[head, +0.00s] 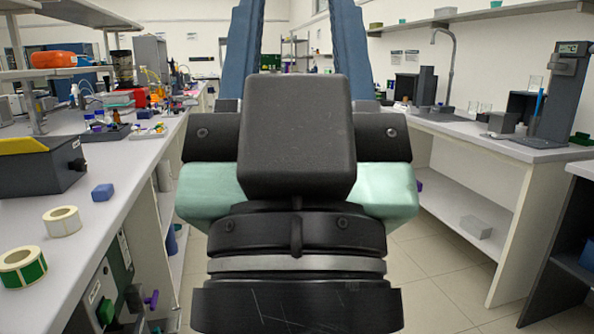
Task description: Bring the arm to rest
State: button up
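My gripper (297,30) is in the middle of the head view, pointing away from me above the aisle floor between the benches. It has a dark body with mint-green sides and a black block on top. Its two long blue fingers stand well apart, and the room shows between them. The fingertips are cut off by the top edge. Nothing is seen held between the visible parts of the fingers. My wrist, with a silver ring, fills the lower middle and hides part of the floor.
The left bench (110,215) holds two tape rolls (62,221), a blue block (103,192) and a black-and-yellow device (40,167). The right bench (470,145) carries instruments and glassware. A grey box (476,227) sits on its lower shelf. The tiled floor (440,300) is clear at lower right.

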notch_tip(320, 180, up, 25)
jog(key=p, duration=2.3)
jog(key=shift+r, duration=0.2)
jog(key=shift+o, duration=0.2)
jog(key=shift+f, duration=0.1)
